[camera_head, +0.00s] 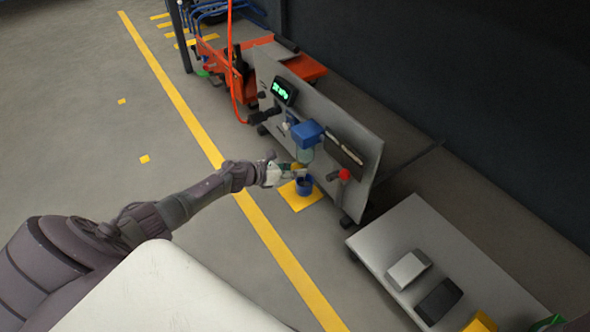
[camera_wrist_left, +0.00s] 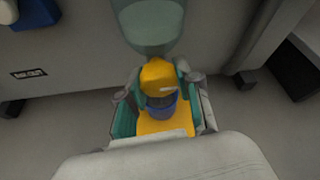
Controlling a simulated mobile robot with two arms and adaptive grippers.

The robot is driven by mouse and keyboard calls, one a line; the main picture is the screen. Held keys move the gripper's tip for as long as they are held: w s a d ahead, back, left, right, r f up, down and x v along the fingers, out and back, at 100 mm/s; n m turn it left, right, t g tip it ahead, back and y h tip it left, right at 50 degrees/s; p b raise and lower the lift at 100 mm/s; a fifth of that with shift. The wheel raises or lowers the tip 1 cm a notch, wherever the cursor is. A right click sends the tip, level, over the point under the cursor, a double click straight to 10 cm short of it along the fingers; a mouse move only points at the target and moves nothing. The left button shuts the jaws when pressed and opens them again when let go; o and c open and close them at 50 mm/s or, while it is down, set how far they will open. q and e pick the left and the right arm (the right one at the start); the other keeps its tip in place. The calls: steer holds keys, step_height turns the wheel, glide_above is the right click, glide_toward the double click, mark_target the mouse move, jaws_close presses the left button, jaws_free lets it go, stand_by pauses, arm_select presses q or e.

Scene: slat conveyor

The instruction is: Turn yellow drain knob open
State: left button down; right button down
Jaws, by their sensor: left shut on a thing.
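The yellow drain knob (camera_wrist_left: 158,77) sits at the bottom of a translucent greenish bowl (camera_wrist_left: 150,25) under a blue filter head (camera_head: 307,134). My left gripper (camera_wrist_left: 157,95) has its fingers on both sides of the knob and is shut on it. In the head view my left gripper (camera_head: 284,172) reaches in from the left to below the bowl, and the knob is mostly hidden by it. A blue cup (camera_head: 304,185) stands on a yellow floor patch (camera_head: 297,199) below the knob. My right gripper is not in view.
The grey panel (camera_head: 338,119) on casters carries a lit green display (camera_head: 284,91) and a red-handled valve (camera_head: 344,174). A grey cart (camera_head: 418,226) with several boxes stands at the lower right. An orange machine (camera_head: 240,68) is behind. Floor to the left is clear.

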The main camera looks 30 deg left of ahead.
arm_select(q)
steer(key=c, duration=0.8)
jaws_free()
steer(key=shift+o, duration=0.2)
steer(key=v, duration=1.2)
steer(key=shift+d+r, duration=0.1)
